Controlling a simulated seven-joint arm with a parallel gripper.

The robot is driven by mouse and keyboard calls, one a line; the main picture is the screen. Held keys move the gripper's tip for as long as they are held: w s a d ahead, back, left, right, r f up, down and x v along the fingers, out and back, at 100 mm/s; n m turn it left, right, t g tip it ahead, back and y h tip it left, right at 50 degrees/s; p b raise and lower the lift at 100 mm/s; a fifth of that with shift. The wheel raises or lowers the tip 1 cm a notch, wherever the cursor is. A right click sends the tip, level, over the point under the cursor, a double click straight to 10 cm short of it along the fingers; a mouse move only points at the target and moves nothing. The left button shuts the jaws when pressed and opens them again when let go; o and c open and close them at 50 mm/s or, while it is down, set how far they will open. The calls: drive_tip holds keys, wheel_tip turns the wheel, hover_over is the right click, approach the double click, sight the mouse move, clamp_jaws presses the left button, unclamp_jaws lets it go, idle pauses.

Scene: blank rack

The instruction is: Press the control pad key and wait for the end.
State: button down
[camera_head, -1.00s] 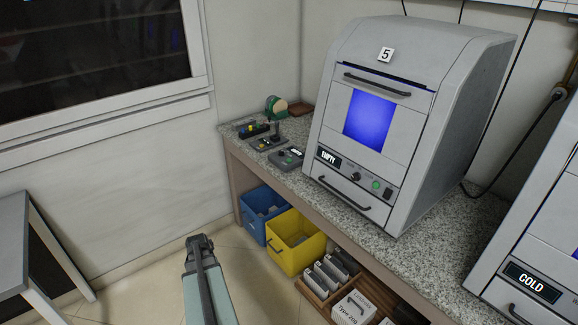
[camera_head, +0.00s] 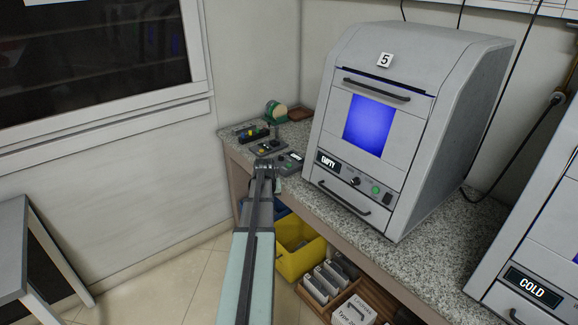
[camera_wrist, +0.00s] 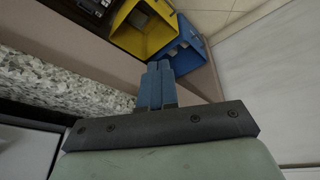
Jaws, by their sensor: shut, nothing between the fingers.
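A small dark grey control pad (camera_head: 292,158) with a white label lies on the granite counter, left of the machine marked 5. My arm partly hides it in the head view. Behind it are a second control box (camera_head: 268,147) and one with coloured knobs (camera_head: 253,135); which one the task means is not marked. My gripper (camera_head: 263,164) is shut and empty, and overlaps the counter's front edge in the head view. In the wrist view its blue fingers (camera_wrist: 157,82) are together, beside the counter, with bins beyond them. No contact with a pad shows.
The machine (camera_head: 425,100) has a lit blue window and an EMPTY sign. A COLD machine (camera_head: 525,280) stands at right. Under the counter (camera_head: 415,250) are a yellow bin (camera_head: 292,262), a blue bin (camera_wrist: 188,58) and a wooden tray of boxes. A table (camera_head: 20,225) stands left.

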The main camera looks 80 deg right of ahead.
drive_tip(key=s+d+r+h, duration=0.2)
drive_tip(key=s+d+r, duration=0.3)
drive_tip(key=d+r, duration=0.45)
wheel_tip(320, 180, up, 7)
drive_tip(key=n+h, duration=0.3)
drive_tip(key=n, duration=0.3)
hover_over(288, 166)
drive_tip(key=shift+f, duration=4.35)
drive_tip(key=shift+f, duration=0.15)
drive_tip(key=shift+f, duration=0.3)
